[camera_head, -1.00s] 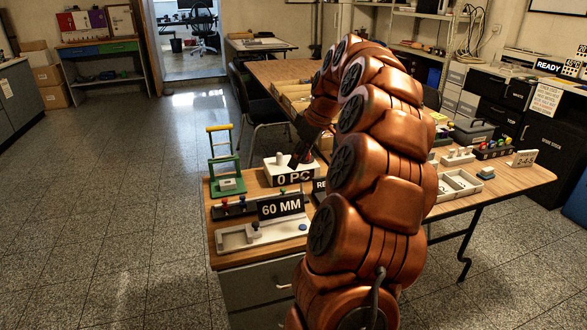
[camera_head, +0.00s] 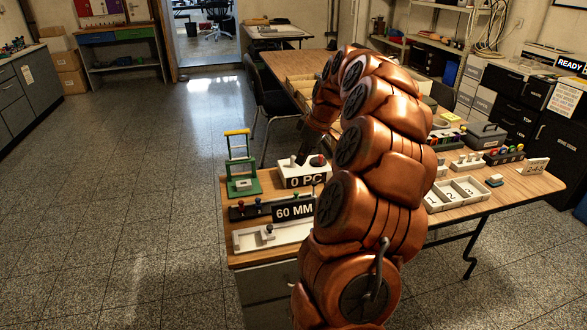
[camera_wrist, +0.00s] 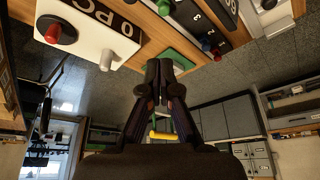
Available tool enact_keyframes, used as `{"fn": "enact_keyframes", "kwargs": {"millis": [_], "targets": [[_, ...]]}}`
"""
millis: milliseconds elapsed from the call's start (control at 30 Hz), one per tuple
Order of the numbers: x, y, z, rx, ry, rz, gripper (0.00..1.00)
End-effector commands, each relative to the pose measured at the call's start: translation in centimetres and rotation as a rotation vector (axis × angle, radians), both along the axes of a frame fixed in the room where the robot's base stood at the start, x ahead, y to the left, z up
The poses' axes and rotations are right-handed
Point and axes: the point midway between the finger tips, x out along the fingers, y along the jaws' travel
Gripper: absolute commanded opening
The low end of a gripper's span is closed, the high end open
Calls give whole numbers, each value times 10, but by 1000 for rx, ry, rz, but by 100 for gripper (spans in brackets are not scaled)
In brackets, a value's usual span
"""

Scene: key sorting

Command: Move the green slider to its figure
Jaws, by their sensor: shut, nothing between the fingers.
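A dark rail (camera_head: 236,214) with small coloured knobs stands at the left end of the wooden table, partly behind a black sign reading 60 MM (camera_head: 294,211). My gripper (camera_wrist: 165,66) is shut and empty, pointing toward the green stand's base.
The white 0 PC box (camera_head: 302,181) with knobs stands behind the rail. A green stand with a yellow top bar (camera_head: 237,132) is left of it. A pale tray (camera_head: 245,240) lies in front. A divided tray (camera_head: 455,195) is farther right. Floor at left is clear.

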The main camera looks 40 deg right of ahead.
Motion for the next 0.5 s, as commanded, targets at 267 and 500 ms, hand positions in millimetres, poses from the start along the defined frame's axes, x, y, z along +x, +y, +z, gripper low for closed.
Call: {"fn": "enact_keyframes", "kwargs": {"millis": [267,500], "targets": [[23,14,6,-2,13,7,0],[31,17,-1,-8,11,7,0]]}}
